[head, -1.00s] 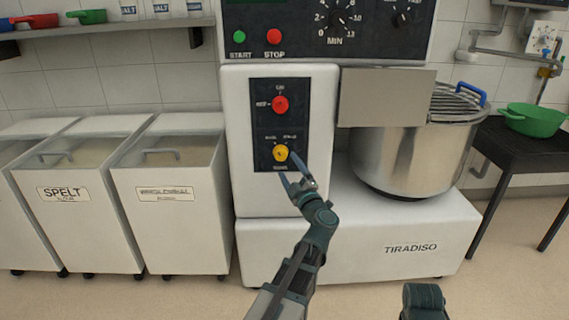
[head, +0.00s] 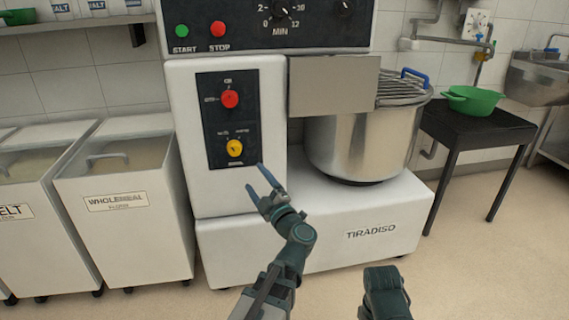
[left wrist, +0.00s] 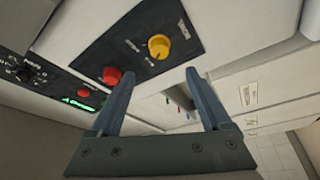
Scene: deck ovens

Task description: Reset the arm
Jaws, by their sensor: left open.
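My left gripper (head: 258,182) is open and empty in front of the white mixer's column, below and right of the yellow knob. Its two fingers also show wide apart in the left wrist view (left wrist: 163,82). The mixer (head: 225,205) has a dark panel with a red knob (head: 229,98) above a yellow knob (head: 235,148). In the left wrist view, the red knob (left wrist: 112,76) and yellow knob (left wrist: 159,46) lie beyond the fingers, which look clear of both. My right arm (head: 384,292) shows in part at the bottom; its gripper is out of view.
A steel bowl (head: 355,145) sits on the mixer's base at right. A dark table (head: 470,128) with a green bowl (head: 472,100) stands further right, near a sink (head: 545,75). Flour bins (head: 130,230) stand at left. The floor at right front is clear.

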